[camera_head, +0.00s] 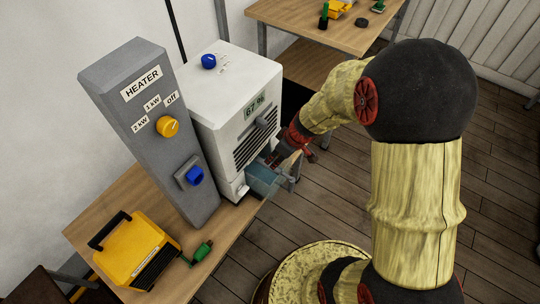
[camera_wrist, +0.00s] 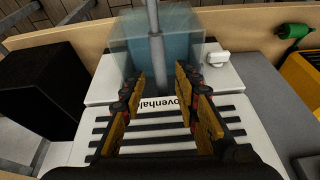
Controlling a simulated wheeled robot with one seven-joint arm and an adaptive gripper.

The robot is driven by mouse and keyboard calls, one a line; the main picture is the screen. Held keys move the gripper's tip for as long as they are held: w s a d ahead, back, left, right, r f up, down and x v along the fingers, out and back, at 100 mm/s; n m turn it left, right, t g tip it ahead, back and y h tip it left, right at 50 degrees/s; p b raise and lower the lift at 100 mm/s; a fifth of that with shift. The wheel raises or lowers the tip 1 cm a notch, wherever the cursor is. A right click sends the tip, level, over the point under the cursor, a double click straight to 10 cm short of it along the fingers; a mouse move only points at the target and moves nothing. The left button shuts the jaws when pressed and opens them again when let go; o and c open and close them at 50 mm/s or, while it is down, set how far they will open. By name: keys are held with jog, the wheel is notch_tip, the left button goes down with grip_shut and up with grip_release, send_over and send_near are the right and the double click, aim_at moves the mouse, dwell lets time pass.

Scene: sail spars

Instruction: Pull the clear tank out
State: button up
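The clear tank (camera_head: 262,181), tinted blue, sticks out of the lower front of the white appliance (camera_head: 235,95). In the wrist view the clear tank (camera_wrist: 187,48) is at the top, with a grey bar (camera_wrist: 157,50) running across its middle. My gripper (camera_head: 287,164) is at the front of the appliance, by the tank; the arm partly hides its fingers. In the wrist view my gripper (camera_wrist: 158,86) is open, one finger on each side of the bar's near end. Gaps show between fingers and bar; I see no grip on it.
A grey heater panel (camera_head: 150,125) with a yellow knob and a blue knob stands left of the appliance. A yellow box (camera_head: 135,250) and a green-handled item (camera_head: 203,251) lie on the wooden table (camera_head: 225,232). Another table (camera_head: 300,20) stands behind.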

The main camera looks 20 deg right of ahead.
aim_at(269, 165)
jog(key=shift+w+f+n, duration=0.15)
jog(key=shift+n, duration=0.25)
jog(key=b+x, duration=0.4)
jog(key=x, duration=0.3)
jog(key=shift+w+f, duration=0.1)
jog(key=shift+f, duration=0.3)
jog(key=shift+r, duration=0.15)
jog(key=c, duration=0.3)
grip_shut()
jog(key=shift+r, duration=0.2)
jog(key=s+d+b, duration=0.6)
jog(key=s+d, duration=0.1)
jog(key=s, duration=0.3)
jog(key=shift+s+d, duration=0.25)
jog(key=shift+d, duration=0.1)
dwell(1.5)
dwell(0.3)
